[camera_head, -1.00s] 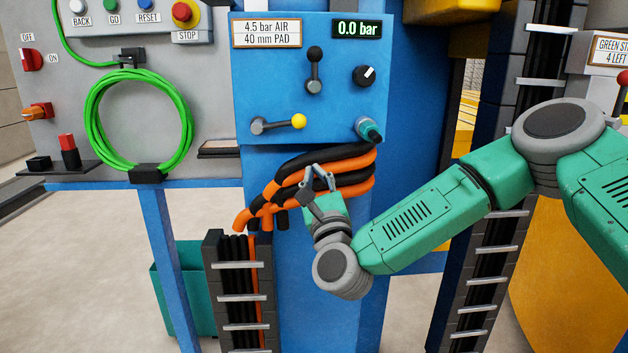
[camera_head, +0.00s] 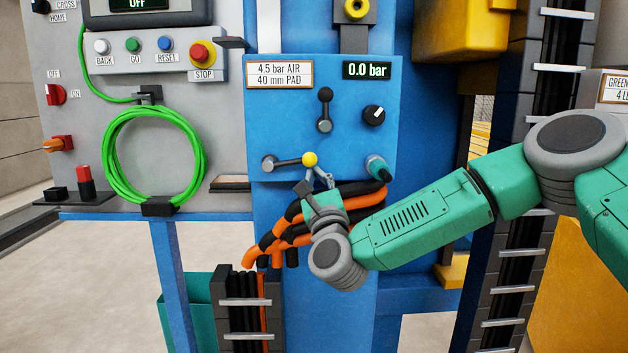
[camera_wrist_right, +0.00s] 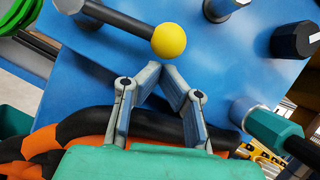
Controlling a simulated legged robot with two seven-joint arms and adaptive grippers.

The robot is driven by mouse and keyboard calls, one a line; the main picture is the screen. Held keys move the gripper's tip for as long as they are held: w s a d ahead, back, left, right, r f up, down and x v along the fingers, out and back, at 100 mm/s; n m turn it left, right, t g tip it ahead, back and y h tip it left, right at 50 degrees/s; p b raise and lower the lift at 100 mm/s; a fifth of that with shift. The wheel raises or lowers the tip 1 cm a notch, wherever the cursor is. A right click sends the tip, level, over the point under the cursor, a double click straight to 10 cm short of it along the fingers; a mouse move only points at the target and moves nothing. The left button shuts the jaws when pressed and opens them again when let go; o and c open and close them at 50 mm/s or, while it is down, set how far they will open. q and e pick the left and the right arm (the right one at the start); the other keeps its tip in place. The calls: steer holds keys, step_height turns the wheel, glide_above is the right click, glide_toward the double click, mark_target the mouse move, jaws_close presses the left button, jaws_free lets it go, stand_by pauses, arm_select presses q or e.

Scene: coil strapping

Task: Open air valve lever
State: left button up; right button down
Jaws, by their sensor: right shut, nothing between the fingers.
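The air valve lever (camera_head: 287,162) is a grey bar on the blue panel (camera_head: 225,0) face. It lies nearly level, pivot at left and a yellow ball knob (camera_head: 310,159) at its right end. The knob also shows in the right wrist view (camera_wrist_right: 168,41). My right gripper (camera_head: 317,178) is just below the knob. In the right wrist view its fingertips (camera_wrist_right: 166,72) meet, with nothing between them, slightly below the knob. A small gap seems to separate them from it. The display (camera_head: 367,70) reads 0.0 bar. My left gripper is not in view.
A black-knobbed lever (camera_head: 325,110) stands upright above, with a black dial (camera_head: 374,115) to its right. A teal hose connector (camera_head: 377,167) sits right of my gripper. Orange and black hoses (camera_head: 362,197) run behind it. A green cable coil (camera_head: 110,160) hangs at left.

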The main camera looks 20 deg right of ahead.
steer(key=shift+d+r+n, duration=0.15)
steer(key=shift+r+n, duration=0.2)
steer(key=shift+n, duration=0.25)
